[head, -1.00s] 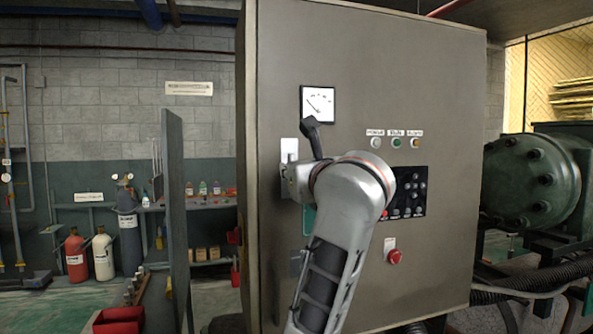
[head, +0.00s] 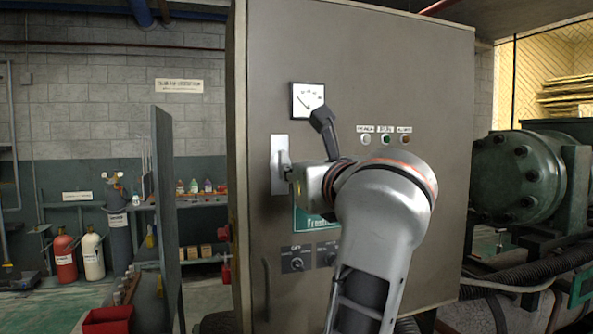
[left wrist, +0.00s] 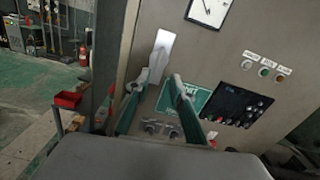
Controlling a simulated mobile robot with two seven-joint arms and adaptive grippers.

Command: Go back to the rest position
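My left arm rises in front of the grey control cabinet (head: 350,60) in the head view, its wrist turned left toward a white plate with a lever (head: 279,180). In the left wrist view my left gripper (left wrist: 160,82) is open, with two spread fingers and nothing held between them. The white plate (left wrist: 162,50) shows just beyond the fingertips, apparently apart from them. In the head view the fingers are mostly hidden by the wrist. My right gripper is in neither view.
The cabinet carries a gauge (head: 307,98), lamps (head: 386,139), knobs (head: 296,264) and a green sign (head: 312,222) close to my wrist. A green compressor (head: 515,175) stands at right. Gas cylinders (head: 93,254) and a red bin (head: 108,320) are at left.

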